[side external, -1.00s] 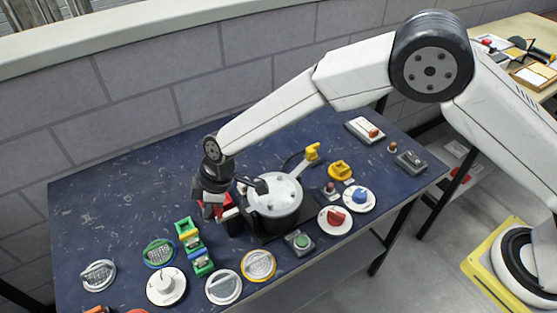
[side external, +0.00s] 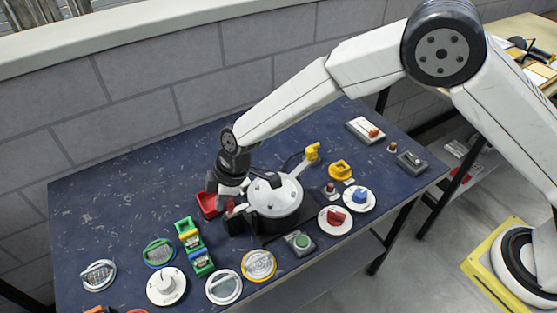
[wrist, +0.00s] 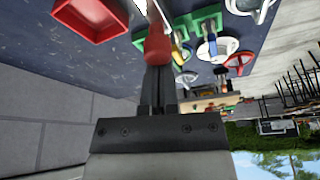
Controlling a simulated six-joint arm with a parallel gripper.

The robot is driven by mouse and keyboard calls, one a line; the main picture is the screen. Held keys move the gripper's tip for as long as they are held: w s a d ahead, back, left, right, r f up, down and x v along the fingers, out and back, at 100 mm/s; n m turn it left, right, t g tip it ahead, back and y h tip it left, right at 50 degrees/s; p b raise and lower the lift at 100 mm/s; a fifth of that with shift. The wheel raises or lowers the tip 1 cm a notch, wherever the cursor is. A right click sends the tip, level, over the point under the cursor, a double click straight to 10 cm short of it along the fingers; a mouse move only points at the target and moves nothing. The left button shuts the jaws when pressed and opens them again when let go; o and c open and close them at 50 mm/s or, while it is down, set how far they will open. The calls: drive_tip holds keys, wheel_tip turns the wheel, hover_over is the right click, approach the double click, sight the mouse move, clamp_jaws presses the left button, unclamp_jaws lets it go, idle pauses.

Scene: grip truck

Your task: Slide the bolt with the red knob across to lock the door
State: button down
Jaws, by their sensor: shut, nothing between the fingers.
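My gripper (side external: 231,202) is low over the blue table, between a red tray and the silver-lidded pot. In the wrist view its dark fingers (wrist: 158,66) are together. A red piece (wrist: 157,46) shows right at their tips, with a pale rod just past it. It may be the bolt's red knob, but I cannot tell whether it touches the fingers. In the side view the gripper mostly hides this spot, and the bolt and door cannot be made out there. A white plate with an orange-red knob (side external: 376,133) lies at the far right of the table.
The pot (side external: 275,205) stands close to the right of my gripper. The red tray (side external: 207,206) is close to the left; it also shows in the wrist view (wrist: 92,14). Green-framed latches (side external: 195,246) and several dials lie in front. The table's back left is clear.

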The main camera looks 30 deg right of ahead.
drive_tip(key=shift+d+f, duration=0.1)
drive_tip(key=shift+f, duration=0.05)
drive_tip(key=shift+w+a, duration=0.6)
drive_tip(key=shift+a, duration=1.45)
drive_tip(key=v, duration=1)
drive_tip(key=s+d+r+m+t+h, duration=0.15)
drive_tip(key=d+m, duration=0.25)
drive_tip(key=d, duration=0.7)
drive_tip(key=s+d+r+m+h, duration=0.1)
drive_tip(key=s+d+m, duration=0.25)
drive_tip(key=d, duration=0.75)
drive_tip(key=s+d+f+m+h, duration=0.1)
drive_tip(key=s+d+m, duration=0.6)
drive_tip(key=s+d, duration=0.5)
drive_tip(key=shift+s+d+f, duration=0.25)
drive_tip(key=shift+d+f, duration=0.1)
drive_tip(key=shift+d, duration=0.4)
